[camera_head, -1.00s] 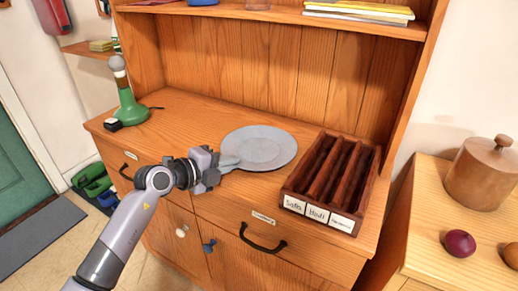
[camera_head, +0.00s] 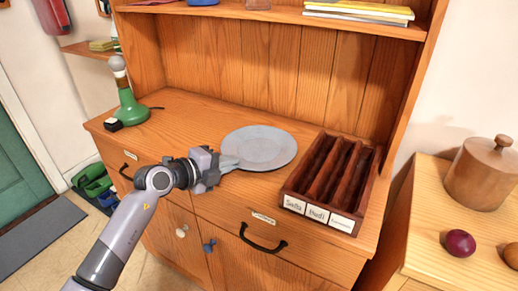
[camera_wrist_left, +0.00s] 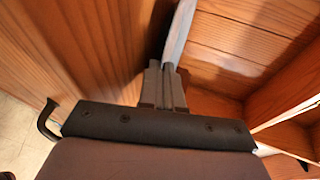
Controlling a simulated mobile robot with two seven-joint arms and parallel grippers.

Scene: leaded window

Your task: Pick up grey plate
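The grey plate (camera_head: 262,147) is round and lies on the wooden counter of the hutch, in the middle of the head view. My left gripper (camera_head: 229,163) reaches in from the left, with its fingertips at the plate's near-left rim. In the left wrist view the fingers (camera_wrist_left: 166,82) are close together, and the plate (camera_wrist_left: 180,30) shows edge-on between and beyond their tips. The gripper is shut on the rim. My right gripper is in neither view.
A dark wooden divided box (camera_head: 331,180) with paper labels stands just right of the plate. A green lamp-like object (camera_head: 128,107) stands at the counter's left end. A shelf (camera_head: 270,13) is above. The counter's front edge runs below my gripper.

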